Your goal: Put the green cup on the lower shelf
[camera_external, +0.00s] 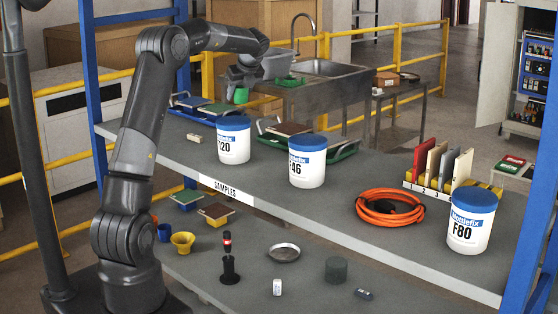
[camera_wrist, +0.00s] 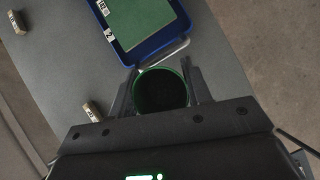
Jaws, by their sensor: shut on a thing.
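The green cup (camera_external: 241,95) is between the fingers of my gripper (camera_external: 240,88), above the far left part of the upper shelf (camera_external: 180,150). In the wrist view the green cup (camera_wrist: 136,93) shows from above, its dark inside facing the camera, with one finger of my gripper (camera_wrist: 160,90) on each side. The gripper is shut on it. The lower shelf (camera_external: 310,265) lies below the upper one, and its back part is hidden under the upper shelf.
Blue-lidded tubs (camera_external: 233,140), an orange cable (camera_external: 385,207) and a blue tray (camera_wrist: 125,53) are on the upper shelf. The lower shelf holds a yellow funnel-like cup (camera_external: 183,242), a blue cup (camera_external: 164,232), a black-and-red tool (camera_external: 229,262), a round dish (camera_external: 284,253) and a dark green cylinder (camera_external: 336,269).

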